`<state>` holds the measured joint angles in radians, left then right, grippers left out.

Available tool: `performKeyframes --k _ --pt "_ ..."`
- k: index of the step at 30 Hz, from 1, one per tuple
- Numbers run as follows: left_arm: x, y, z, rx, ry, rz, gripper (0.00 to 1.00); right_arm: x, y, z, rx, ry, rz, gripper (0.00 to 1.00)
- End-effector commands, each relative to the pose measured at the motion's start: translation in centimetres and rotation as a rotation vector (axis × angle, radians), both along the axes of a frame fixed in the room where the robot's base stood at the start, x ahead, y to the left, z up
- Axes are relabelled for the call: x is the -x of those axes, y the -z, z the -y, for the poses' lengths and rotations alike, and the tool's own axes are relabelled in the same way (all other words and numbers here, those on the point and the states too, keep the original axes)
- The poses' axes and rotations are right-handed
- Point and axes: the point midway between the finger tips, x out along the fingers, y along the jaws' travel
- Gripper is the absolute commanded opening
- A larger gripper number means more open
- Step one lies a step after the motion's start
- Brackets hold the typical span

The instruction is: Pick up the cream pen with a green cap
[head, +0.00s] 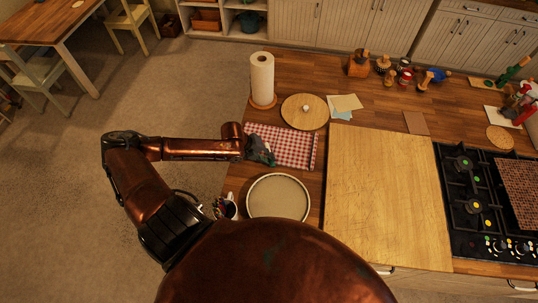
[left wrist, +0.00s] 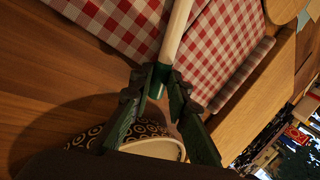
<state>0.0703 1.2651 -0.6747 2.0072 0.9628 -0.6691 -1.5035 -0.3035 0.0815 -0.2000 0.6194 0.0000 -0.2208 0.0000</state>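The cream pen (left wrist: 177,30) shows in the left wrist view as a pale shaft running up from my fingertips over the checked cloth. Its green end sits between the dark green fingers, so cap and fingers are hard to tell apart. My left gripper (left wrist: 161,84) looks closed around that end. In the head view my left gripper (head: 261,150) is above the left part of the cloth, and the pen cannot be made out there. The mug with pens (head: 228,208) stands left of the round tray. My right gripper is not in view.
The red-checked cloth (head: 284,145) lies on the wooden counter. A round tray (head: 278,197), paper towel roll (head: 262,77), round wooden board (head: 304,111) and large cutting board (head: 385,190) are nearby. The stove (head: 470,205) is at right. A ring-patterned mug (left wrist: 152,148) shows below my fingers.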

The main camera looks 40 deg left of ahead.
Motion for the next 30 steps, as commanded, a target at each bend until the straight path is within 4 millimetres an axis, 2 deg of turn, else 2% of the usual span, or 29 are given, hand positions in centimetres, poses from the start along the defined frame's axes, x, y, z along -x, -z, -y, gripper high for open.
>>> performKeyframes --k 8,17,20,25,30 --pt "0.5 0.5 0.0 0.002 -0.002 -0.012 0.00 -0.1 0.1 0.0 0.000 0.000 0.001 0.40" --pt "0.6 0.3 -0.1 0.000 -0.003 -0.015 0.00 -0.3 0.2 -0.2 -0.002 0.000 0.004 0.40" --pt "0.5 -0.4 -0.2 -0.002 -0.001 -0.012 0.00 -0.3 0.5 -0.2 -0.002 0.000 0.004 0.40" --pt "0.3 -2.8 -0.3 -0.006 -0.001 -0.007 0.00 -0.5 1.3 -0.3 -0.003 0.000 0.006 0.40" --pt "0.0 -5.7 -2.8 -0.008 -0.003 -0.005 0.00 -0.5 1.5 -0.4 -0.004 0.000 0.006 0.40"
